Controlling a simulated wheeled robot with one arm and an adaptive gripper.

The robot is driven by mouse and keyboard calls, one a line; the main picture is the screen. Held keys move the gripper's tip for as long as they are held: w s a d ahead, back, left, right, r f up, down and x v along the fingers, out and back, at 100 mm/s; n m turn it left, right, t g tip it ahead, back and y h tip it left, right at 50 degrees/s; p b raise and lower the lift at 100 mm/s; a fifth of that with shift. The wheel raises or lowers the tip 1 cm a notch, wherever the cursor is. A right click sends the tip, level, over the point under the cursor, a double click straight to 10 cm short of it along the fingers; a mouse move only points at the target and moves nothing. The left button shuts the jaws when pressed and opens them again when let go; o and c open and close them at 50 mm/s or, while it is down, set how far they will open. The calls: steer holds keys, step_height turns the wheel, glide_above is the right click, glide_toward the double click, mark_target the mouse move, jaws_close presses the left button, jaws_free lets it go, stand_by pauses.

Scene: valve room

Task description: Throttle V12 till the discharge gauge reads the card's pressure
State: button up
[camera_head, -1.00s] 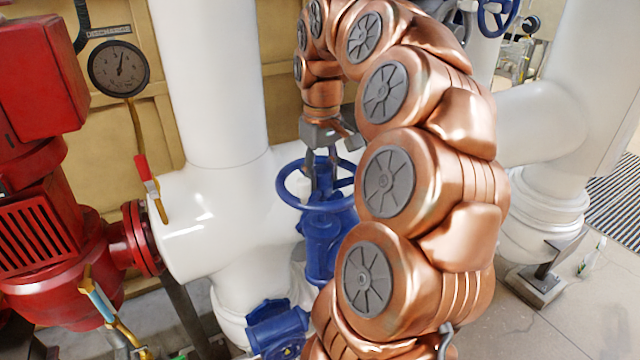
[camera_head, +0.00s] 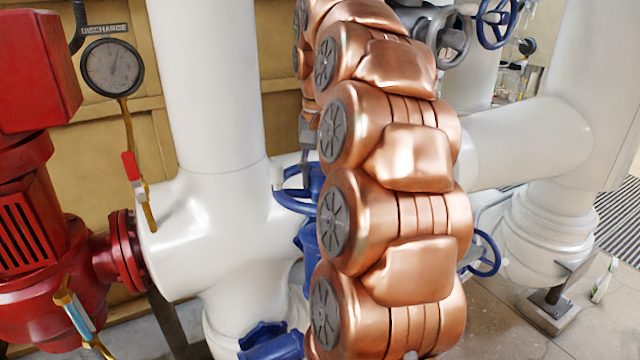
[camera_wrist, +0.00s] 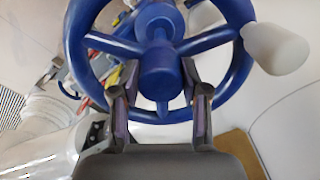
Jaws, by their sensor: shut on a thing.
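The discharge gauge (camera_head: 112,67) is a round dial under a "DISCHARGE" plate at upper left in the head view. Its needle points up and slightly right; its numbers are too small to read. A blue handwheel (camera_head: 290,204) sits on a blue valve left of my arm, partly hidden by it. No V12 tag or pressure card is legible. In the wrist view the handwheel (camera_wrist: 158,62) fills the top, with a white knob (camera_wrist: 274,47) at right. My gripper (camera_wrist: 160,108) is shut on the wheel, its fingers either side of a spoke. My arm hides the gripper in the head view.
A red pump (camera_head: 35,230) stands at left, joined to thick white pipes (camera_head: 210,90). A red-handled small valve (camera_head: 133,168) hangs below the gauge. Other blue handwheels (camera_head: 485,255) (camera_head: 496,20) lie to the right. Open floor shows at lower right.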

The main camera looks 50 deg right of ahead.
steer(key=shift+s+a+f+m+b, duration=0.15)
steer(key=shift+f+m+b, duration=0.4)
steer(key=shift+f+m, duration=0.5)
steer(key=shift+r+m, duration=0.35)
steer(key=shift+m, duration=0.3)
steer(key=shift+o, duration=0.9)
steer(key=m, duration=0.8)
steer(key=shift+r, duration=0.15)
steer(key=m, duration=0.3)
steer(key=shift+r, duration=0.1)
steer(key=shift+c, duration=0.7)
steer(key=o, duration=1.1)
steer(key=shift+o, duration=0.5)
steer(key=shift+r, duration=0.15)
steer(key=shift+r, duration=0.15)
